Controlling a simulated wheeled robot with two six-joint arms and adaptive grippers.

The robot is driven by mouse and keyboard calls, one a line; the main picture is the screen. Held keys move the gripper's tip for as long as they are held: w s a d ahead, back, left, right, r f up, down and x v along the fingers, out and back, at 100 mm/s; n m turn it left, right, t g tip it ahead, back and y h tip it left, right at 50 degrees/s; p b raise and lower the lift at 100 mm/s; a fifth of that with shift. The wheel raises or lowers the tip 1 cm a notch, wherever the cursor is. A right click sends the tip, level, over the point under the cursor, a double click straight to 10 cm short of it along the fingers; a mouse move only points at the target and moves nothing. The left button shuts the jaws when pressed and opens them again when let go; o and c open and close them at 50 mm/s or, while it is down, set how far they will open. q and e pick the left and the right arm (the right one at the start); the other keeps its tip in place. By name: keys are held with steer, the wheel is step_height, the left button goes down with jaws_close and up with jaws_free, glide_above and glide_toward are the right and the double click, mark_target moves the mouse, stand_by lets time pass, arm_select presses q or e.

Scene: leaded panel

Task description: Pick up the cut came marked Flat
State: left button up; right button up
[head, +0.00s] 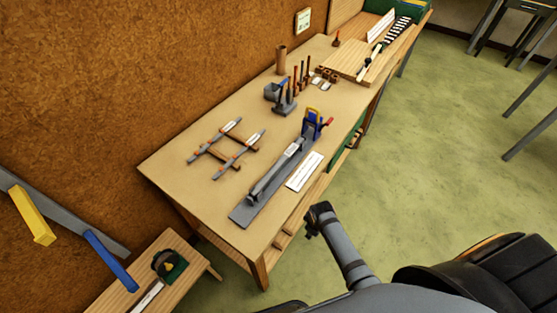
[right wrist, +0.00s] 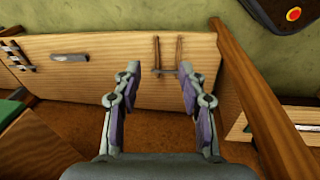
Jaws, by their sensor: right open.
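Two thin grey strips with orange ends and small white labels, a left one (head: 208,145) and a right one (head: 234,160), lie across wooden rests on the workbench in the head view. They look like the cut cames, but the labels are too small to read, so I cannot tell which is marked Flat. My right gripper (head: 318,212) is beside the bench's front edge, apart from both strips. In the right wrist view its jaws (right wrist: 160,70) are open and empty. My left gripper is not in view.
A long grey tool (head: 248,211) with a blue upright end lies between the strips and the bench's front edge, beside a white card (head: 305,172). Upright tools (head: 295,85) stand farther back. The workbench (head: 180,180) is bare at its near left corner.

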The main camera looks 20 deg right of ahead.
steer(key=w+r+n, duration=0.2)
steer(key=w+r, duration=0.1)
steer(key=r, duration=0.7)
step_height(320, 180, up, 23)
steer(key=n+g+p, duration=0.2)
steer(key=n, duration=1.5)
glide_above(278, 166)
steer(key=shift+y, duration=0.4)
steer(key=f+b, duration=0.4)
steer(key=f, duration=0.1)
steer(key=shift+s+a+f, duration=0.1)
steer(key=shift+s, duration=0.2)
steer(key=shift+w+f+b, duration=0.1)
steer(key=shift+f+b, duration=0.2)
steer(key=shift+f, duration=0.05)
steer(key=shift+f+p, duration=0.2)
steer(key=shift+p, duration=0.2)
steer(key=f+p, duration=0.1)
steer(key=f, duration=0.3)
steer(key=shift+w, duration=0.2)
steer(key=shift+w+f, duration=0.1)
steer(key=shift+f, duration=0.2)
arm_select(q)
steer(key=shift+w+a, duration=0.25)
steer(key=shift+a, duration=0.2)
arm_select(e)
jaws_close()
